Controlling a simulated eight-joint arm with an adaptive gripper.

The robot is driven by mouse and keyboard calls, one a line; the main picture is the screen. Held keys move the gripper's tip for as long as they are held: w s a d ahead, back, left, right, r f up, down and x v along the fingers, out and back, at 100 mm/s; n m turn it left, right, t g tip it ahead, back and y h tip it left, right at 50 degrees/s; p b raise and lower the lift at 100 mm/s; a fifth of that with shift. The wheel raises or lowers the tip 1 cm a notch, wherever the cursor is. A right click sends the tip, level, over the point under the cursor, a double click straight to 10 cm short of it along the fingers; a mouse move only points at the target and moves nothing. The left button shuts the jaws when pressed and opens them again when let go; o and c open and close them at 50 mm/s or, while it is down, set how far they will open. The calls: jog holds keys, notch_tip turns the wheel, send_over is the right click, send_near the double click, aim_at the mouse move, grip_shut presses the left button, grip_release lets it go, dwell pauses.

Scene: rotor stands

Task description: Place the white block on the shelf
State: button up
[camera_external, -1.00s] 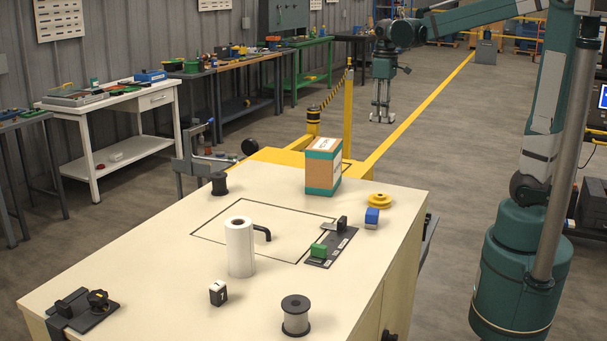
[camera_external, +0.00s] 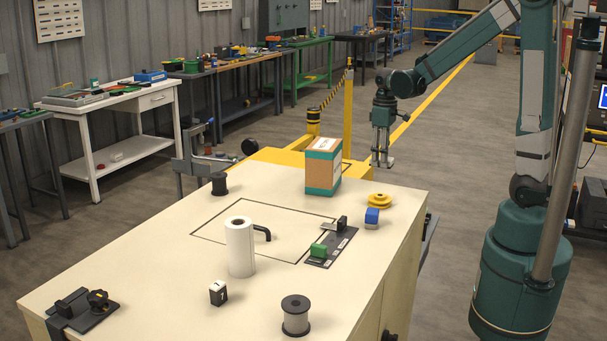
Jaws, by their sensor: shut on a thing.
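My gripper (camera_external: 382,160) hangs in the air, pointing down, beyond the far right corner of the cream table (camera_external: 130,270) and right of the brown and teal box (camera_external: 323,167). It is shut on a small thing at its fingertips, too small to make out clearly. A small white and dark block (camera_external: 218,292) stands on the near part of the table, apart from my gripper. I cannot tell whether it is the task's white block. A white workbench with a lower shelf (camera_external: 130,152) stands at the back left; I cannot tell whether this shelf is the one named.
On the table stand a white roll (camera_external: 240,248), grey spools (camera_external: 296,316), a blue block (camera_external: 371,216), a yellow disc (camera_external: 379,201), a black plate with a green block (camera_external: 319,249) and a black clamp (camera_external: 85,308). A yellow post (camera_external: 348,115) rises behind the table.

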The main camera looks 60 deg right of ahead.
notch_tip(320, 180, down, 16)
jog(key=shift+f, duration=0.25)
jog(key=shift+f, duration=0.15)
dwell(0.4)
jog(key=shift+f+b, duration=0.9)
jog(key=shift+f, duration=2.1)
jog(key=shift+f+b, duration=0.55)
jog(key=shift+f, duration=1.3)
jog(key=shift+f, duration=0.2)
jog(key=o, duration=0.9)
jog(key=shift+r, duration=0.25)
